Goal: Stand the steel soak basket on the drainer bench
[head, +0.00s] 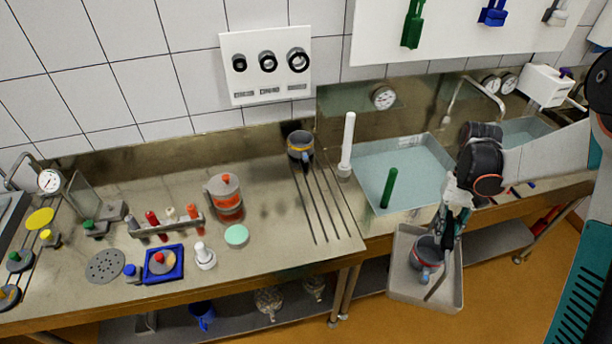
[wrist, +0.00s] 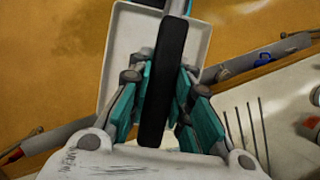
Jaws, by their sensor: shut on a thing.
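The steel soak basket (head: 398,275) is a pale grey, open rectangular tray in front of the bench edge, over the floor. A grey pot (head: 428,250) with an orange band and blue part is in it. My gripper (head: 455,205) is above the basket. In the wrist view my gripper (wrist: 157,95) is shut on a long black bar, seemingly the basket's handle, with the basket (wrist: 118,50) beyond it. The fingers hide where the bar joins. The drainer bench (head: 265,270) is steel with dark grooves to the left of the sink.
A grey mug (head: 300,145) stands at the back of the grooves. A white upright cylinder (head: 347,140) stands by the water-filled sink (head: 410,165). A red-topped pot (head: 225,192) and mint disc (head: 237,236) stand left. The front grooved area is clear. A lower shelf (head: 235,325) runs beneath.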

